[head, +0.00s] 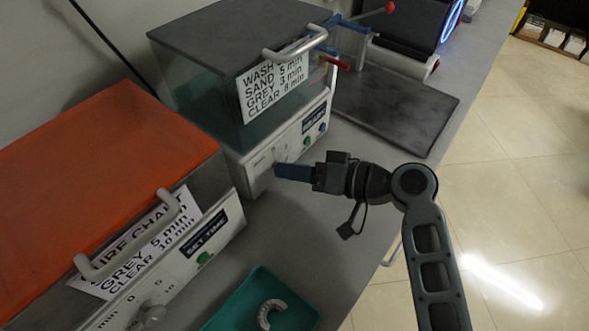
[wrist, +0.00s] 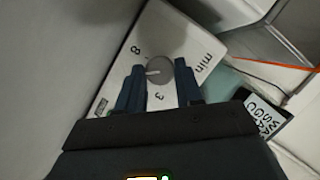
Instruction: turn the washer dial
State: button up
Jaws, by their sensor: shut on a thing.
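The washer (head: 185,85) is a clear-sided box with a dark lid and a white front panel (head: 310,125), behind a chart reading WASH. My gripper (head: 278,171) is at the lower left of that panel, and the dial is hidden behind it in the head view. In the wrist view the washer dial (wrist: 160,70) is a round grey knob with a white pointer mark. The mark points left, between the printed 8 and 3. My gripper (wrist: 159,75) has its blue fingers on either side of the dial, shut on it.
An orange-lidded cure box (head: 110,140) stands at the left. A teal tray (head: 240,300) with a pale horseshoe-shaped piece (head: 268,312) lies in front. A dark flat plate (head: 395,110) lies right of the washer. Bare bench (head: 320,235) lies below my gripper.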

jog(key=m, duration=0.1)
jog(key=m+y, duration=0.1)
jog(key=m, duration=0.1)
jog(key=shift+d+f+m+g+y+b, duration=0.1)
jog(key=shift+f+m+g+y+b, duration=0.15)
jog(key=shift+m+g+y+b, duration=0.05)
jog(key=shift+f+m+y, duration=0.1)
jog(key=shift+m+y, duration=0.8)
jog(key=shift+m, duration=0.8)
jog(key=o, duration=1)
jog(key=shift+w, duration=0.1)
jog(key=b+v, duration=0.1)
jog(key=v, duration=0.6)
jog(key=shift+d, duration=0.4)
